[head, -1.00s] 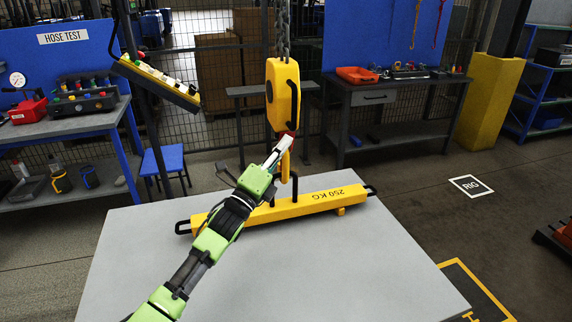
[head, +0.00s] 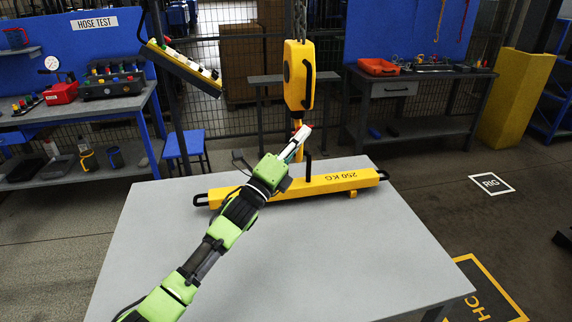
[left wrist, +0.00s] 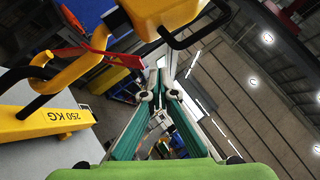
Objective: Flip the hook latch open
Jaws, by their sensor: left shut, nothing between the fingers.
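The yellow hook block (head: 298,75) hangs on a chain above the table; its hook (head: 297,124) is partly hidden behind my left gripper (head: 304,133). In the left wrist view the yellow hook (left wrist: 73,75) shows at left with a red latch (left wrist: 98,42) across its throat. My left gripper (left wrist: 164,75) is shut and empty, to the right of the latch; whether it touches the latch I cannot tell. The yellow 250 KG beam (head: 345,181) lies on the table below. Its black loop meets the hook in the wrist view. My right gripper is not in view.
The grey table (head: 300,255) is bare in front of the beam. A yellow control pendant (head: 182,68) hangs at left. The hose test bench (head: 80,112) and a tool bench with an orange tray (head: 378,67) stand behind.

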